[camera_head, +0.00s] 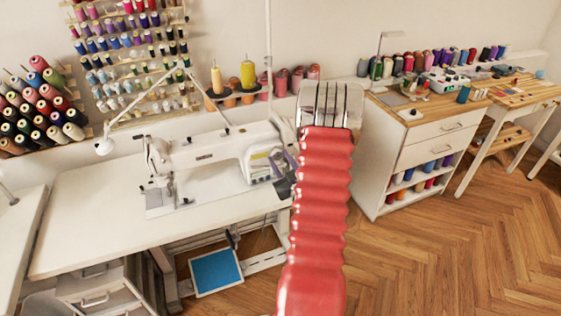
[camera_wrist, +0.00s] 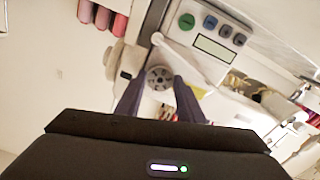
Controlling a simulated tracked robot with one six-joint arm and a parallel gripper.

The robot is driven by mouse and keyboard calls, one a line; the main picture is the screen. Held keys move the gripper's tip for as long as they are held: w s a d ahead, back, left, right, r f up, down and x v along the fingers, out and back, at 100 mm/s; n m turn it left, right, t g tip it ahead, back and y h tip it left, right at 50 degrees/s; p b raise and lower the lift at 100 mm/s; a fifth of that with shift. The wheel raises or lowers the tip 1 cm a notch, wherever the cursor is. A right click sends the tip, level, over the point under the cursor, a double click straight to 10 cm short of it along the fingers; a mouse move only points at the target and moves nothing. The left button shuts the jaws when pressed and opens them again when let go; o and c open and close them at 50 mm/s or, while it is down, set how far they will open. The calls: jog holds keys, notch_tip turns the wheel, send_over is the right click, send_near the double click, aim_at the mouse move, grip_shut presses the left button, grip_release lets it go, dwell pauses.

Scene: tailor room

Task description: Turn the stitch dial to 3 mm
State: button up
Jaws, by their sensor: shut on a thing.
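The stitch dial is a round grey knob (camera_wrist: 160,77) on the white sewing machine, in the middle of the wrist view. My gripper (camera_wrist: 158,92) has its two dark fingers on either side of the knob and is shut on it. The dial's markings and its set value are too small to read. In the head view, the white sewing machine (camera_head: 215,158) stands on its table, and my red arm hides the space right of it. The dial cannot be made out there.
A control panel with a blank-looking display (camera_wrist: 214,48) and a green button (camera_wrist: 187,21) is close to the dial. Thread cones (camera_wrist: 103,15) stand nearby. In the head view, a white drawer cabinet (camera_head: 430,150) stands right of the machine table (camera_head: 95,215), with open wood floor in front.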

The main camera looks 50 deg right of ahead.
jog(key=o, duration=1.1)
jog(key=shift+c, duration=0.2)
jog(key=v, duration=1.4)
jog(key=shift+w+f, duration=0.1)
